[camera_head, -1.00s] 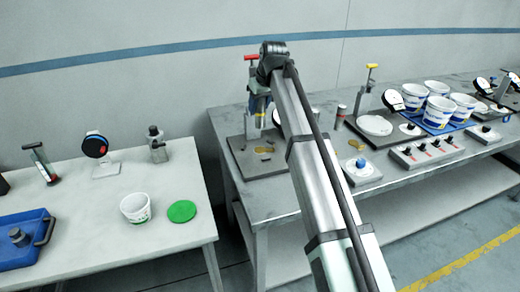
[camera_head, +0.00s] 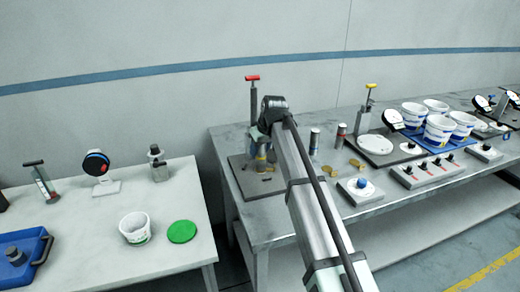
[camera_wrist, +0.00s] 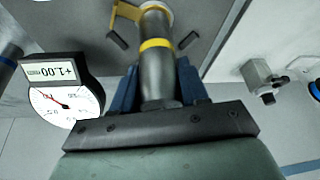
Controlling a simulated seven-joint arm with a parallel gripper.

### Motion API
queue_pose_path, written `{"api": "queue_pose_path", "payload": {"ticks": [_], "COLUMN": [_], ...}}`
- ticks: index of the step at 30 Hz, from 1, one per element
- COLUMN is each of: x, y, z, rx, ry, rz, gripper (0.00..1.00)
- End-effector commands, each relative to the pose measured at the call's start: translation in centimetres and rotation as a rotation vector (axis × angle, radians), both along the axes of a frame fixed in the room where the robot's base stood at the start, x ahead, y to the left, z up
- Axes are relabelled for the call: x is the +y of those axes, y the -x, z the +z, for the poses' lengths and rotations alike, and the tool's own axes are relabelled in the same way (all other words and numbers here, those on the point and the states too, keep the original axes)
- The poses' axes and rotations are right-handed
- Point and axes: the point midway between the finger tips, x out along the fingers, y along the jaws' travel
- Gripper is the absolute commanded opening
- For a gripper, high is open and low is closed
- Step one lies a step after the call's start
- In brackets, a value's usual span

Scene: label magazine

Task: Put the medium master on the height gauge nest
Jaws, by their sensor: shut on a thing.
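My gripper (camera_wrist: 157,85) is shut on the medium master (camera_wrist: 156,62), a grey metal cylinder with a yellow band. In the wrist view its far end reaches a pale round seat between dark corner brackets on the grey base plate (camera_wrist: 185,40), which I take for the nest. I cannot tell whether it touches the seat. In the head view the master (camera_head: 261,158) looks upright over the base plate (camera_head: 239,178) of the red-handled height gauge (camera_head: 254,98). My arm hides part of this plate. The gauge's dial (camera_wrist: 65,100) reads +1.00 in the wrist view.
A blue-banded cylinder (camera_head: 314,142) and a red-banded cylinder (camera_head: 340,136) stand right of my arm, near gold discs (camera_head: 355,163). A yellow-handled stand (camera_head: 367,110) and white tubs (camera_head: 438,130) are farther right. The left table holds a tub (camera_head: 135,228) and a green disc (camera_head: 182,232).

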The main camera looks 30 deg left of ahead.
Motion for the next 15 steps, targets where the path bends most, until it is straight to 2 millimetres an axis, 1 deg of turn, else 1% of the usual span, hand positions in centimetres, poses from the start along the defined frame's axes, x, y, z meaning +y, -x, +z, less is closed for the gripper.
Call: {"api": "queue_pose_path", "payload": {"ticks": [12,13,15], "x": [0.02,0.01,0.02], "y": [-0.02,-0.02,-0.02], "z": [-0.44,-0.49,-0.46], "rx": [-0.001,-0.001,-0.001], "ry": [-0.002,-0.001,-0.001], "rz": [0.0,0.0,0.0], "gripper": [0.0,0.46,0.52]}}
